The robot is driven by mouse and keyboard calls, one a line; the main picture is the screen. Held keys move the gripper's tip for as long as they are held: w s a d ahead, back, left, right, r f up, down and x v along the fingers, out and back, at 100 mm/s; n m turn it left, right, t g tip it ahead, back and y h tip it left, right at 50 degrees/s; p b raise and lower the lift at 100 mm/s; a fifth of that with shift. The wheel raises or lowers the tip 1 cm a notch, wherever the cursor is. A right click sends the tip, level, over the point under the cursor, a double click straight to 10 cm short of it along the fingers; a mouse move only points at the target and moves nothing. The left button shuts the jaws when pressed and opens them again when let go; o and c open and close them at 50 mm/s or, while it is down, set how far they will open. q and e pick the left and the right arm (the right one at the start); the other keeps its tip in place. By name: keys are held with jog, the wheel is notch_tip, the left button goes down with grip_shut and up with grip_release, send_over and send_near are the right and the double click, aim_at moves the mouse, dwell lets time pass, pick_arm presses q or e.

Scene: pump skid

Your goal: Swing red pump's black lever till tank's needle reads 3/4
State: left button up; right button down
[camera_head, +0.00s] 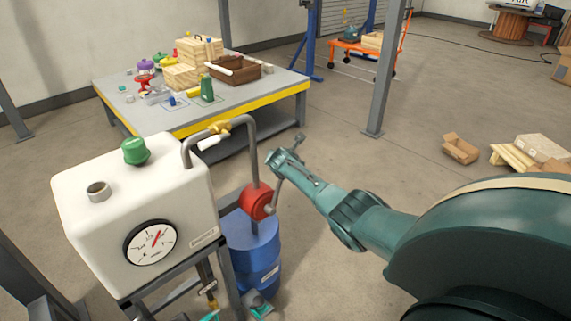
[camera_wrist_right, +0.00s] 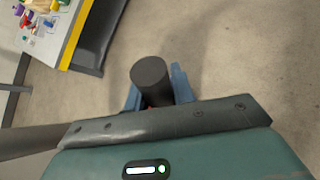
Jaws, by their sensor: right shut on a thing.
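The red pump (camera_head: 257,202) sits on top of a blue drum (camera_head: 252,255), right of the white tank (camera_head: 120,205). Its lever (camera_head: 279,190) rises from the pump's right side towards my right gripper (camera_head: 285,152). In the right wrist view, the black round end of the lever's grip (camera_wrist_right: 151,75) stands between the blue fingers of my right gripper (camera_wrist_right: 157,92), which is shut on it. The tank's round gauge (camera_head: 150,243) faces me. Its red needle points up and to the right; the markings are too small to read exactly. My left gripper is not clearly seen.
A bent grey pipe (camera_head: 252,150) joins the pump to the tank. A green cap (camera_head: 134,151) and an open neck (camera_head: 98,191) are on the tank top. A workbench (camera_head: 240,117) with several items stands behind.

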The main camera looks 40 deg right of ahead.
jog(key=shift+d, duration=0.15)
jog(key=c, duration=1.2)
grip_release()
jog(key=shift+s+a+r+p, duration=0.25)
jog(key=shift+a+r+p, duration=0.15)
jog(key=shift+p, duration=0.1)
jog(key=p+v, duration=0.3)
jog(key=v, duration=0.9)
jog(key=shift+s+f, duration=0.1)
